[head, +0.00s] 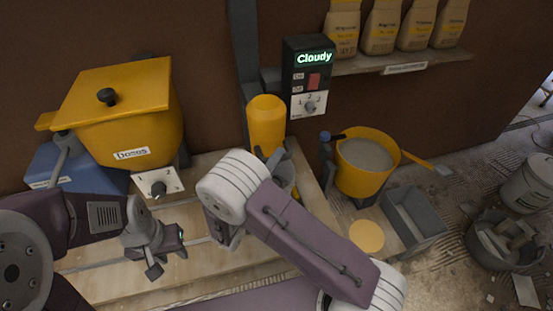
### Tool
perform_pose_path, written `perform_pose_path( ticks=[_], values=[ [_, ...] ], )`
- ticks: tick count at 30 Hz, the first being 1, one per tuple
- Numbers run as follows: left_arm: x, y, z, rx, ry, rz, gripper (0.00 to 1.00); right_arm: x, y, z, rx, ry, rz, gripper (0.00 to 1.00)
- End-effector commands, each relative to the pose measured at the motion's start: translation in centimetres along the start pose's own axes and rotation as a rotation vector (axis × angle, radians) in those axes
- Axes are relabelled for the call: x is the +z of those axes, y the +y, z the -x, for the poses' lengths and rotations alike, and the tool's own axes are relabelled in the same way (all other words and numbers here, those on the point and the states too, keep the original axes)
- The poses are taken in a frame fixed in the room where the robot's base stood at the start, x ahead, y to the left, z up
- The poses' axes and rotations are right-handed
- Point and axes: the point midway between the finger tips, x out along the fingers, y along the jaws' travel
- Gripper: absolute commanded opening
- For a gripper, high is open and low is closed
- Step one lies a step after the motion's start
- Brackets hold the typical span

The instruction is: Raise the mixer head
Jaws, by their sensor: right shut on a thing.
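The mixer head (267,122) is a yellow rounded cylinder beside a tall dark post (243,45). It stands upright, and its lower part is hidden behind my right arm. My right arm comes in from the lower right and bends in front of the mixer; its gripper is hidden behind the arm, so I cannot see what it holds. A control box (308,75) with a lit "Cloudy" display, a red switch and a dial is right of the mixer head. My left gripper (168,256) is open and empty above the bench, left of the mixer.
A yellow lidded hopper (128,125) stands at the left beside a blue box (75,180), with a dial plate (158,187) below. A yellow bucket of grey plaster (352,178) and a grey tray (423,220) are to the right. Bags (383,25) line a shelf.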

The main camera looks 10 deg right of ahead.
Motion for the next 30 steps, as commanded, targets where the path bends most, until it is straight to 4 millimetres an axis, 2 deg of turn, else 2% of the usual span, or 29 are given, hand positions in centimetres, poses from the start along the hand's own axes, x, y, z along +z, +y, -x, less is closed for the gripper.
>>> perform_pose_path(
  ticks=[23,26,30],
  values=[
    [0.0,0.0,0.1,0.0,0.0,0.0,0.36,-0.1,0.0,0.0,0.002,0.003,0.002,0.0],
    [-0.1,0.0,0.5,0.0,0.0,0.0,0.36,0.0,-0.4,-0.1,0.002,0.003,0.002,0.0],
    [-0.2,0.0,2.0,0.0,0.0,0.0,0.36,0.2,-1.9,-0.3,0.0,0.003,0.001,0.0]
  ],
)
